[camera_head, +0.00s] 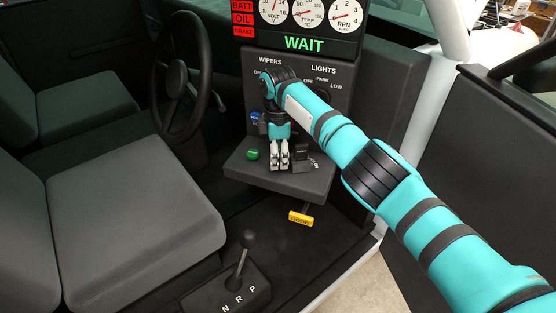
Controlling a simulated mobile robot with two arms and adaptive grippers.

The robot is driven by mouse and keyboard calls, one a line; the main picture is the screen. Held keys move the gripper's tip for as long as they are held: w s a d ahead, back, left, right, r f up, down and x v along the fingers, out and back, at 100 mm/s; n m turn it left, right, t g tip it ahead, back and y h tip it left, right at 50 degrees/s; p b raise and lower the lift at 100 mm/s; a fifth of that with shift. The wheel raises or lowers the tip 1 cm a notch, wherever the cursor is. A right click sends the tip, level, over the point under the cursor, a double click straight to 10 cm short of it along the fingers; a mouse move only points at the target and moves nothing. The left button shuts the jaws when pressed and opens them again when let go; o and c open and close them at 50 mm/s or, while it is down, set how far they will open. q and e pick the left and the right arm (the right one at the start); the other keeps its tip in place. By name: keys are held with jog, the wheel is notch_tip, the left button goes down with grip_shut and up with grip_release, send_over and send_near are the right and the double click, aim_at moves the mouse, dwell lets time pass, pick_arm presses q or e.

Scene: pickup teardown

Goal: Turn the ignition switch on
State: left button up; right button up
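My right gripper (279,163) points down over the ledge of the dark dashboard console. Its two pale fingers look close together; I cannot tell whether they are shut. A small black switch-like block (303,155) stands on the ledge just right of the fingers, with a small label I cannot read beside it. It may be the ignition switch, but I cannot tell for sure. A green round button (252,154) sits on the ledge left of the fingers. My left gripper is not in view.
The display (303,42) shows WAIT. WIPERS and LIGHTS controls on the console are partly hidden by my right arm. A blue control (255,117), steering wheel (175,75), yellow HOOD handle (300,218) and gear lever (244,252) are nearby. A grey seat (130,225) is left.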

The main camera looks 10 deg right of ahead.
notch_tip(320, 180, up, 10)
jog(key=shift+r, duration=0.15)
dwell(0.4)
